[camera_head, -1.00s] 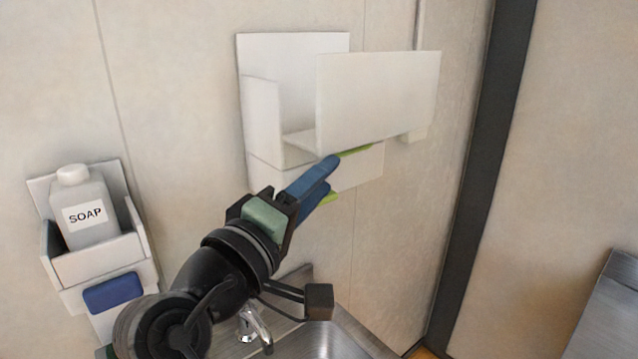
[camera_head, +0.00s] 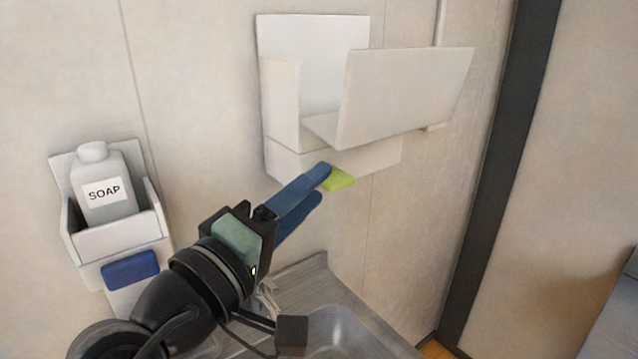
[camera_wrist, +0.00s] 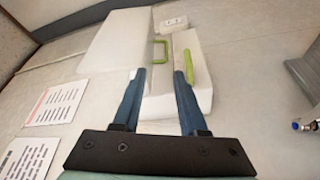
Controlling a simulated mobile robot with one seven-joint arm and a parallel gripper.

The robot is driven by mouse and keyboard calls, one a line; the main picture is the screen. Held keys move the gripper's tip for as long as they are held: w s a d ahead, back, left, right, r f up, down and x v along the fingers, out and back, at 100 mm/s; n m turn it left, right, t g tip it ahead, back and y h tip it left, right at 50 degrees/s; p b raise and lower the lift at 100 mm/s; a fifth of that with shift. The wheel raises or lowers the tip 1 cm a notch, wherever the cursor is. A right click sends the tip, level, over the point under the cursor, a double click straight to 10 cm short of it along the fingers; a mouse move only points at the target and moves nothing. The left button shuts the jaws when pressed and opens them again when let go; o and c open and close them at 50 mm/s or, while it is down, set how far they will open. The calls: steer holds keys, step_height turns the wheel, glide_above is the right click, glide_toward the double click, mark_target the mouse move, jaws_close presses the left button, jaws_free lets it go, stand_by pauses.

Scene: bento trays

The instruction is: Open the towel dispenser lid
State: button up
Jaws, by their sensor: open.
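The white towel dispenser (camera_head: 334,160) is fixed to the wall in the head view, with an open-topped upper part. Its broad front panel (camera_head: 405,97) stands out from the wall, its top edge leaning outward. A green piece (camera_head: 338,179) shows under the dispenser, beside my fingertips. My gripper (camera_head: 322,182) is open with blue fingers, just below and in front of the dispenser. In the wrist view my gripper (camera_wrist: 159,73) straddles part of the white body; a green handle (camera_wrist: 160,50) and a green strip (camera_wrist: 189,66) lie near the fingertips. I cannot tell whether the fingers touch anything.
A soap bottle (camera_head: 104,188) stands in a white wall holder (camera_head: 120,236) at left, above a blue block (camera_head: 130,269). A metal sink (camera_head: 345,335) lies below. A dark vertical strip (camera_head: 490,180) runs at right. Paper signs (camera_wrist: 57,101) show in the wrist view.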

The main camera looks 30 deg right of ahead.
steer(key=w+f+b+v, duration=0.1)
steer(key=v, duration=0.8)
steer(key=shift+a+f, duration=0.3)
steer(key=shift+f, duration=0.05)
stand_by(0.7)
